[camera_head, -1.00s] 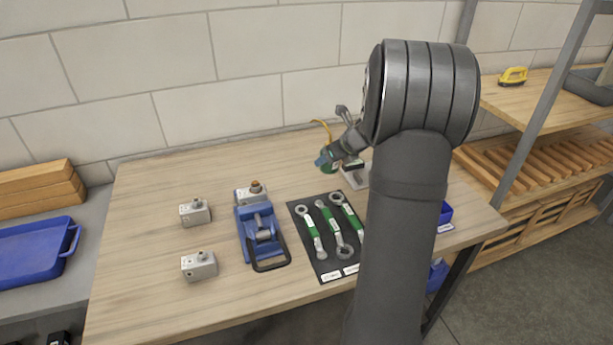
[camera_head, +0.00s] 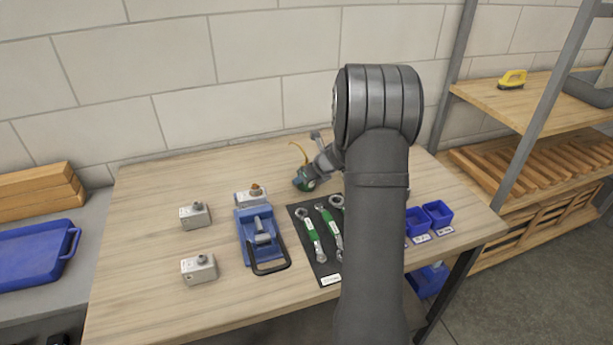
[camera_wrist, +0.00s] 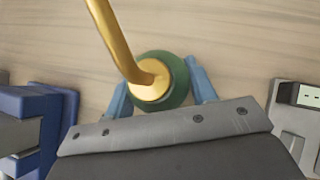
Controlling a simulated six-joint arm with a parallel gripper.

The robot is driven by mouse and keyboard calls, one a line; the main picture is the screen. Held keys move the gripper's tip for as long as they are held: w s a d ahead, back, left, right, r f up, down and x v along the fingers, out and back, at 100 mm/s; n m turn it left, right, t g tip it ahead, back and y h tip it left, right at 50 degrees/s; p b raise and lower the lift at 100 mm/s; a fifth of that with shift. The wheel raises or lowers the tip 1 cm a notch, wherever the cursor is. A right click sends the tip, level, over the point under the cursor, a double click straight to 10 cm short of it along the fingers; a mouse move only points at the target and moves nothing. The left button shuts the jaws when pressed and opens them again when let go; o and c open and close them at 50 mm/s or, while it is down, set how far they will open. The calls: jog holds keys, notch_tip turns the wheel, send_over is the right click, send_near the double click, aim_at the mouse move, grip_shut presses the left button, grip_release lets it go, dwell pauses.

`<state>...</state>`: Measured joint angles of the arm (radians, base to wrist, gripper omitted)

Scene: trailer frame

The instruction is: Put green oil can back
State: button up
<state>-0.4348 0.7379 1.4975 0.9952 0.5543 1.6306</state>
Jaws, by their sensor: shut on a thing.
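The green oil can (camera_head: 304,180) has a thin yellow spout and is in my gripper (camera_head: 310,179) over the back middle of the table. In the wrist view the can (camera_wrist: 178,84) shows from above, with its brass-coloured top and spout. The blue fingers of my gripper (camera_wrist: 160,88) close on it from both sides. From these views I cannot tell whether the can's base touches the table. My arm hides part of the table to the right of the can.
A blue vise-like fixture (camera_head: 257,236) and several grey blocks (camera_head: 195,215) stand at the left. A dark mat (camera_head: 322,266) with green-marked wrenches lies in front. Blue bins (camera_head: 438,213) stand at the right edge. The back left of the table (camera_head: 150,180) is clear.

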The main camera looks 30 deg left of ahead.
jog(key=shift+f, duration=0.15)
jog(key=o, duration=1)
jog(key=shift+o, duration=0.2)
jog(key=shift+d+r, duration=0.1)
jog(key=shift+r, duration=0.2)
jog(key=v, duration=1.1)
jog(key=shift+d+r, duration=0.2)
jog(key=shift+s, duration=0.15)
